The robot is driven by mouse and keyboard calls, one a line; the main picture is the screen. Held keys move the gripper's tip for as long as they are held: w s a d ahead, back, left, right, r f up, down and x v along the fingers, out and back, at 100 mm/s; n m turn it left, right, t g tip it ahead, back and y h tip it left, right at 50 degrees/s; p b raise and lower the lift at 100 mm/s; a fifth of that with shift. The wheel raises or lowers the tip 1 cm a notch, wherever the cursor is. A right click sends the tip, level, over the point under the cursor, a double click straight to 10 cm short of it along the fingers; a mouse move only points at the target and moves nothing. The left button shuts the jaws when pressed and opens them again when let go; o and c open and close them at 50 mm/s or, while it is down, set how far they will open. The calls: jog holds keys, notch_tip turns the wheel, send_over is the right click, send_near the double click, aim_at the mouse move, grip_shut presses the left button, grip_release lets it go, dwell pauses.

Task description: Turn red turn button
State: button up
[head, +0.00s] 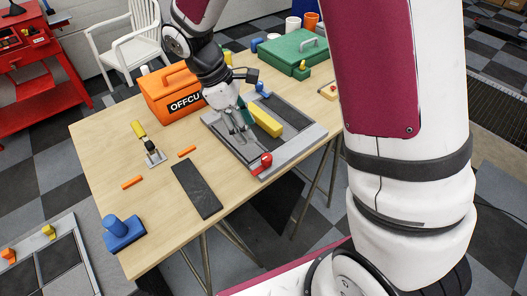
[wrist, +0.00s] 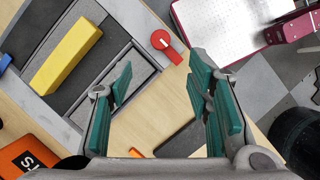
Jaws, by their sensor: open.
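The red turn button (head: 266,160) is a red knob at the near corner of the grey-framed tray (head: 297,139) on the wooden table. In the wrist view the red turn button (wrist: 165,44) shows its round head and lever, up ahead between the fingertips. My gripper (head: 241,127) hangs over the tray, up and left of the button in the head view. In the wrist view my gripper (wrist: 160,80) has its green finger pads wide apart with nothing between them. It appears apart from the button.
A yellow block (head: 264,121) lies on the tray beside my gripper. An orange box (head: 170,96) stands to the left and a green case (head: 293,52) at the back.

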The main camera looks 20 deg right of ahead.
aim_at(266, 157)
jog(key=p+x, duration=0.1)
jog(key=x, duration=1.1)
jog(key=shift+p, duration=0.3)
jog(key=shift+c, duration=0.6)
jog(key=shift+r, duration=0.1)
grip_shut()
